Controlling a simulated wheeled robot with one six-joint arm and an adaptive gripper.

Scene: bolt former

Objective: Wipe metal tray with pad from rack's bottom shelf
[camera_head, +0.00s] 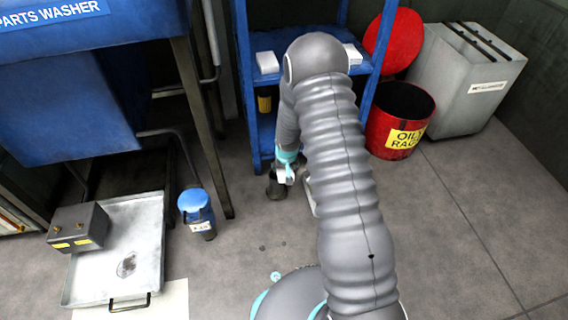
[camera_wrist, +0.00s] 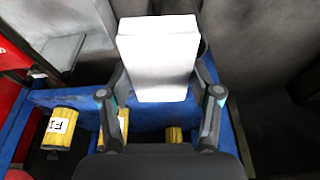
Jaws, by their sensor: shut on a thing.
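The metal tray (camera_head: 145,225) lies on the floor at the left in the head view, with a dark smudge (camera_head: 127,263) on its surface. My gripper (camera_wrist: 160,82) is shut on a white block-like pad (camera_wrist: 157,50), with one finger on each side of it. In the head view my gripper (camera_head: 280,184) is low in front of the blue rack (camera_head: 262,145), to the right of the tray and well apart from it.
A grey box (camera_head: 78,228) sits on the tray's left side. A blue-lidded container (camera_head: 196,212) stands between tray and rack, near a parts washer leg (camera_head: 205,130). White blocks (camera_head: 267,62) lie on an upper shelf. A red oily-rag bin (camera_head: 400,115) stands right of the rack.

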